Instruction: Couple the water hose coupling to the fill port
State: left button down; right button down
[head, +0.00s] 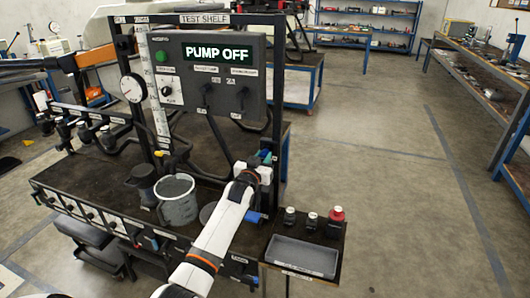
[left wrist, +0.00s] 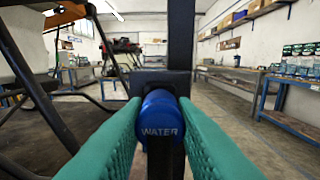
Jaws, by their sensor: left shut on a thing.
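The water hose coupling (left wrist: 161,112) is a blue cylinder marked WATER, seen end-on in the left wrist view. My left gripper (left wrist: 161,132) has its teal fingers on either side of it and is shut on it. The coupling sits against a dark block (left wrist: 178,80) on an upright post; I cannot tell whether it is still seated there. In the head view my left gripper (head: 264,158) is at the right post of the test shelf, and the coupling is mostly hidden. I cannot make out the fill port. My right gripper is out of view.
A control panel (head: 225,88) reading PUMP OFF hangs on the shelf frame. A grey bucket (head: 178,203) stands on the dark bench left of my arm. A small side stand holds a grey tray (head: 302,256) and several small bottles. The floor to the right is clear.

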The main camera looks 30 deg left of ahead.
aim_at(262, 158)
pick_arm(q)
jog(key=shift+p+v, duration=1.85)
jog(key=shift+v, duration=0.4)
jog(key=shift+s+r, duration=0.1)
jog(key=shift+s, duration=0.2)
jog(key=shift+d, duration=0.1)
